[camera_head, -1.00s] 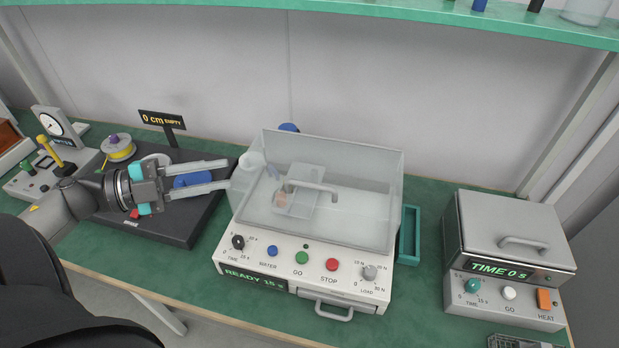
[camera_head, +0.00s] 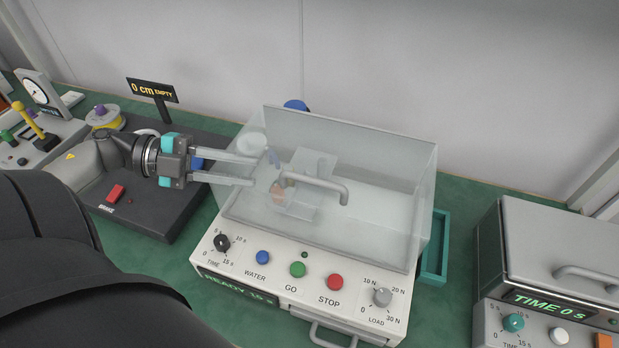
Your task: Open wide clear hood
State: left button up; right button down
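The wide clear hood (camera_head: 385,185) is a see-through box cover sitting closed on the white machine (camera_head: 235,246) in the middle. A grey bar handle (camera_head: 325,184) runs across the front part of the hood. My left gripper (camera_head: 268,172) comes in from the left. Its two long fingers are apart, pointing right, near the left end of the handle. I see nothing held between them, and I cannot tell whether they touch the handle. My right gripper is not in view.
The machine's front has knobs, buttons and a drawer handle (camera_head: 330,338). A teal tray (camera_head: 436,245) stands to its right, and a grey heater box (camera_head: 560,245) beyond. A black base with a "0 cm EMPTY" sign (camera_head: 152,90) lies under my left arm.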

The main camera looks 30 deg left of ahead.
aim_at(297, 178)
pick_arm(q)
jog(key=x, duration=1.1)
jog(key=shift+w+d+b, duration=0.2)
jog(key=shift+d+b, duration=0.1)
jog(key=shift+b, duration=0.1)
jog(key=shift+c, duration=0.3)
grip_shut()
jog(key=shift+f, duration=0.1)
dwell(0.4)
